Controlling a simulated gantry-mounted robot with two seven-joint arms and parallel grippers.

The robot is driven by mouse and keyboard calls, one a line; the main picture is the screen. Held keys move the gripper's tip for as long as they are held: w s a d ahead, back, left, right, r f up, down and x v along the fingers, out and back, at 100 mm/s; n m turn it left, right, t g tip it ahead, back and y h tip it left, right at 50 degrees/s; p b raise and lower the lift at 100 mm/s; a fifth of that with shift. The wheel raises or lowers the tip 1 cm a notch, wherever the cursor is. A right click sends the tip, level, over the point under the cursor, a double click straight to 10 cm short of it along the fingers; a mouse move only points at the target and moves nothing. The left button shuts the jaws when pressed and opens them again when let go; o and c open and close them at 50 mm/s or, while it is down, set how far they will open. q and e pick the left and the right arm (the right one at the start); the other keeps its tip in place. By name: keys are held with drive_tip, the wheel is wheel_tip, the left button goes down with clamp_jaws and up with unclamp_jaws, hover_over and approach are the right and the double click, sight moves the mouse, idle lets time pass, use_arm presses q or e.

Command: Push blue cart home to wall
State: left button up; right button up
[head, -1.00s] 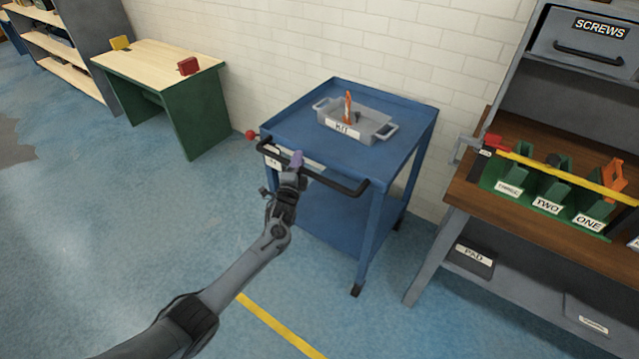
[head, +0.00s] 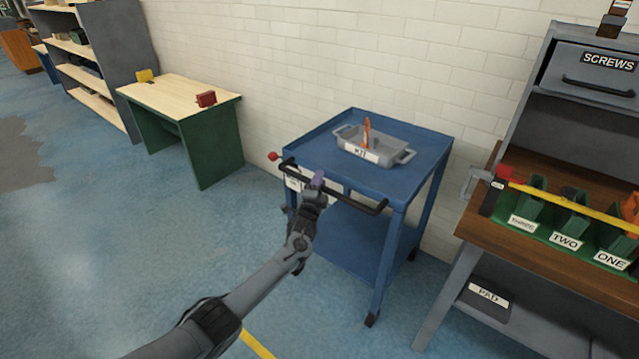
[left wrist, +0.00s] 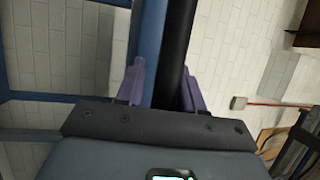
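The blue cart (head: 322,146) stands near the white brick wall (head: 370,65), its black handle (head: 352,202) on the near side with a red knob (head: 273,156) at the left end. My left gripper (head: 318,180) is at the handle's left part. My right gripper is out of view.
A grey kit tray (head: 398,156) with an orange-handled tool sits on the cart. A grey workbench (head: 448,300) with green bins stands close at the right. A green-sided table (head: 215,145) stands at the left, with clear floor between it and the cart.

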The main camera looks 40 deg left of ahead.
use_arm(q)
drive_tip(key=shift+o, duration=0.8)
drive_tip(key=shift+w+r, duration=0.15)
drive_tip(key=shift+w, duration=0.1)
drive_tip(key=shift+s, duration=0.1)
drive_tip(key=shift+s+d+p, duration=0.35)
drive_tip(key=shift+s+p, duration=0.2)
drive_tip(key=shift+s, duration=0.05)
drive_tip(key=p+v, duration=0.4)
drive_tip(key=v, duration=0.5)
drive_tip(key=shift+s+d, duration=0.1)
